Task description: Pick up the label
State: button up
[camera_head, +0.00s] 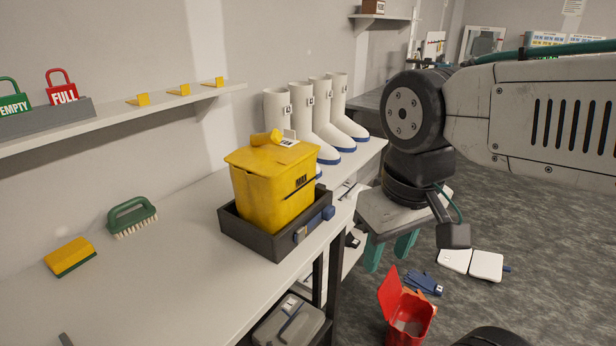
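A small white piece with dark marks, which looks like a label (288,142), lies on the lid of the yellow bin (262,190), beside a yellow knob-like part. The bin has "MAX" on its side and sits in a dark grey tray (252,238) on the bench. A green "EMPTY" tag (13,104) and a red "FULL" tag (62,94) stand in a grey holder on the wall shelf. My gripper (389,252) points down to the right of the bin, past the bench edge. Its two teal fingers are apart, with nothing visible between them.
White boots (305,122) stand behind the bin. A green brush (131,217) and a yellow-green sponge (70,257) lie on the bench (150,290), with clear surface around them. An open red box (404,312), blue gloves (424,284) and white items (487,265) lie below right.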

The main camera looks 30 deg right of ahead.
aim_at(289, 140)
jog(key=k, duration=0.45)
jog(key=z, duration=0.8)
jog(key=i, duration=1.3)
jog(key=u, duration=0.65)
